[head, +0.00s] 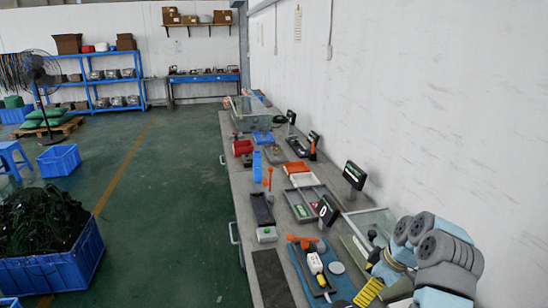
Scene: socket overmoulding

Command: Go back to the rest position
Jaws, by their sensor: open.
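My arm, in grey and light blue, is folded at the lower right of the head view, above the near right end of the workbench. I cannot make out my gripper or its fingertips in this view. The grey workbench (236,188) runs along the white wall, away from me. On its near part lie a blue tray (300,264) with a white-and-black tool (316,266) and an orange-handled tool (304,241). A dark mat (271,279) lies to the left of them.
Small display stands (354,174) line the wall side of the bench. Trays (262,209), an orange-red bin (300,179) and a clear-sided box (366,226) crowd the top. Blue crates (58,159) stand at left; the green floor (165,215) beside the bench is clear.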

